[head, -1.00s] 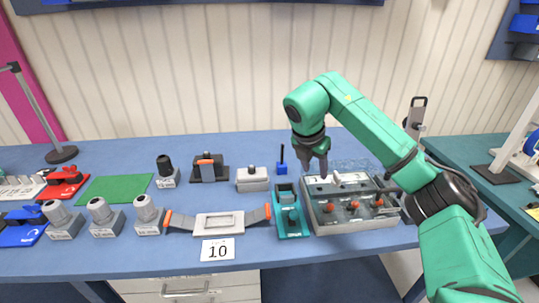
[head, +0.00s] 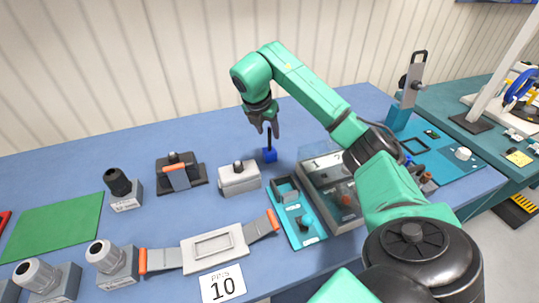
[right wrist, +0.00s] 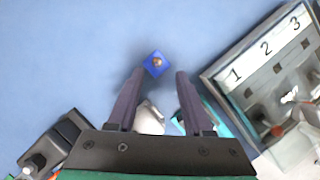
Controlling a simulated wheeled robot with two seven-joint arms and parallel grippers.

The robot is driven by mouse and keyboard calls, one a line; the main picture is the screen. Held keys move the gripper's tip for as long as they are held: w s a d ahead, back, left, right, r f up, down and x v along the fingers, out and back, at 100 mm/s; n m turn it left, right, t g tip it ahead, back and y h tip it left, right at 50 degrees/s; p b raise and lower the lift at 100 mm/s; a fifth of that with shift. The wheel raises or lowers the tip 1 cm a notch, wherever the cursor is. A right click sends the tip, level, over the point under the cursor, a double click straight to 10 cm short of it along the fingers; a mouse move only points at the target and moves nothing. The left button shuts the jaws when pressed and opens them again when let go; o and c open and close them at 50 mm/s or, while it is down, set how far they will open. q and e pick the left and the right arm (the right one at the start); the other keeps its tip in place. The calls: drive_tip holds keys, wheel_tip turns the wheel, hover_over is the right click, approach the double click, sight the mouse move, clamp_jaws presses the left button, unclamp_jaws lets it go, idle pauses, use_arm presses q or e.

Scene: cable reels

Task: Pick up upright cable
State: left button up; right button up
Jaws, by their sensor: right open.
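The upright cable is a thin black stem standing in a small blue block (head: 270,155) on the blue table, right of the grey box with a black knob. In the right wrist view the blue block (right wrist: 157,63) shows from above, just beyond the fingertips and between their lines. My right gripper (head: 265,128) is open and points down over the cable, its fingers beside the top of the stem. The right wrist view shows the fingers (right wrist: 158,82) apart with nothing held between them. My left gripper is not in view.
A grey box with a black knob (head: 239,180) stands left of the cable. A teal holder (head: 303,232) and a clear-lidded grey case (head: 345,217) stand nearer and to the right. The table behind the cable is clear.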

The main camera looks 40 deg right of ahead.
sight(269, 136)
drive_tip(key=p+x, duration=0.1)
drive_tip(key=x, duration=0.1)
drive_tip(key=p+x, duration=0.1)
drive_tip(key=x, duration=0.2)
drive_tip(key=shift+w+f, duration=0.15)
drive_tip(key=shift+w, duration=0.15)
drive_tip(key=shift+d+f, duration=0.15)
drive_tip(key=shift+f, duration=0.3)
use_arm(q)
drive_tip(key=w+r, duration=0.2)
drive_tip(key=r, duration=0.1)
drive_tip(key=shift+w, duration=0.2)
use_arm(e)
drive_tip(key=shift+w, duration=0.1)
clamp_jaws()
